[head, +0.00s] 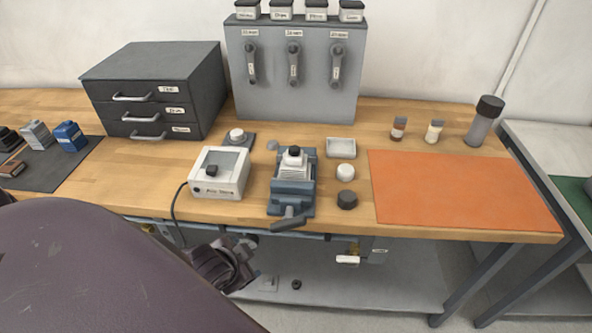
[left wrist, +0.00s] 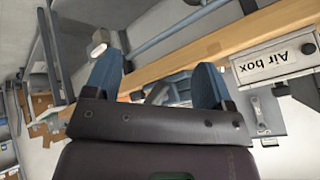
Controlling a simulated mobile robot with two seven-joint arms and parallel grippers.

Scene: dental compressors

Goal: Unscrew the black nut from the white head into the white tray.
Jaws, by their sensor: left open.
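A small black nut (head: 294,150) sits on top of the white head (head: 292,163), which stands upright in the blue-grey vise (head: 291,197) near the bench's front edge. The small white tray (head: 341,146) lies right of and behind the vise; its visible floor looks empty. My left gripper (head: 238,255) is low at the front edge of the bench, left of the vise and well apart from the nut. In the left wrist view its two blue fingers (left wrist: 157,80) are spread with nothing between them. My right gripper is in neither view.
A white box device (head: 219,174) stands left of the vise. A white round part (head: 345,172) and a black one (head: 347,199) stand to its right. A grey drawer cabinet (head: 155,90) and a grey panel (head: 295,75) stand behind. The orange mat (head: 460,190) is bare.

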